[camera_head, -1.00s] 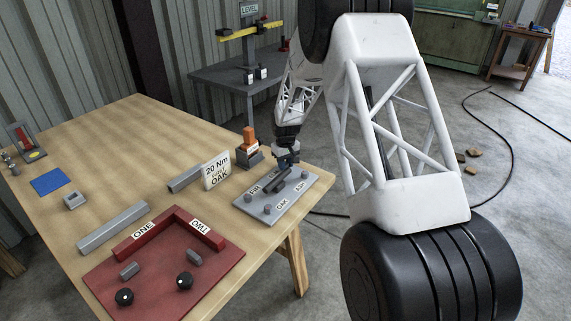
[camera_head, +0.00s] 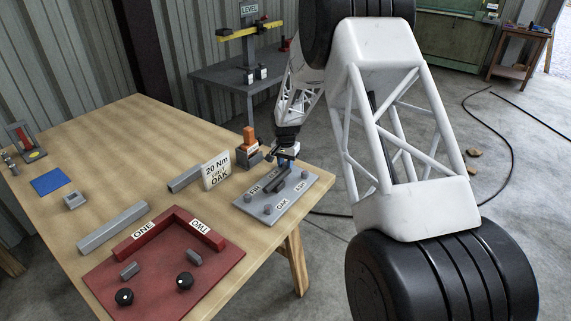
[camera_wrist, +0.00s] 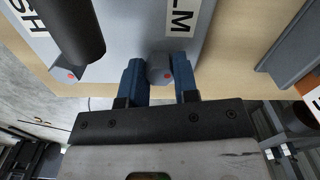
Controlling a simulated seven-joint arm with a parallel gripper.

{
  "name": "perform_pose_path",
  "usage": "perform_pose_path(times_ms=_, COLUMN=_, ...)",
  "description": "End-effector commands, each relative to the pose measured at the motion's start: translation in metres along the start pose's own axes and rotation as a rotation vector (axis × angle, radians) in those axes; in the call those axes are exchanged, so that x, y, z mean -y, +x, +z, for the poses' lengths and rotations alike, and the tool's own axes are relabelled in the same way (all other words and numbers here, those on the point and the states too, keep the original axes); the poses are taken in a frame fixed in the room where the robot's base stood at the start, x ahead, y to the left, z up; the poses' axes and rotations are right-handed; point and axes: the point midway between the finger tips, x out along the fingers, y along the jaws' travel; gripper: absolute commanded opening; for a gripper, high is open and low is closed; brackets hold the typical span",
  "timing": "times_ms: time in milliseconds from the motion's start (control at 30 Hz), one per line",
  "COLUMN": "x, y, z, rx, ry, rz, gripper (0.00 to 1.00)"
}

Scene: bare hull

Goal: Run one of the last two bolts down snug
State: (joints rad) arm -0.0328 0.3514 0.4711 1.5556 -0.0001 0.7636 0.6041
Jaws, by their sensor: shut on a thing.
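A grey plate (camera_head: 287,208) lies at the right end of the bench, with word labels beside its corner bolts. My gripper (camera_head: 283,163) is at the plate's far corner, fingers pointing down. The ASH bolt (camera_head: 305,175) stands free and also shows a red dot in the wrist view (camera_wrist: 68,74). The FIR bolt (camera_head: 249,197) and OAK bolt (camera_head: 267,209) also stand on the plate.
A dark bar (camera_head: 276,181) rises in the plate's middle, close to my gripper. A "20 Nm OAK" card (camera_head: 216,171) and an orange-topped block (camera_head: 250,143) stand nearby. A red tray (camera_head: 190,262) holds loose parts on the bench's near end.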

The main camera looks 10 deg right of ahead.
Motion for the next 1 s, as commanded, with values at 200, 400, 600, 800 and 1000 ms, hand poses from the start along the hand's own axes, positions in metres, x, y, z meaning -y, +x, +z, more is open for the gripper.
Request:
perform_pose_path(times_ms=200, x=-0.0001, y=0.0, z=0.0003, rx=0.001, ry=0.187, rz=0.001, gripper=0.04)
perform_pose_path(times_ms=400, x=-0.0001, y=0.0001, z=0.0003, rx=0.001, ry=0.318, rz=0.001, gripper=0.04)
perform_pose_path(times_ms=600, x=-0.0002, y=0.0003, z=0.0004, rx=0.001, ry=0.389, rz=0.001, gripper=0.04)
perform_pose_path(times_ms=800, x=-0.0001, y=0.0003, z=0.0004, rx=0.001, ry=0.411, rz=0.001, gripper=0.04)
perform_pose_path(times_ms=1000, x=-0.0001, y=0.0003, z=0.0005, rx=0.001, ry=0.411, rz=0.001, gripper=0.04)
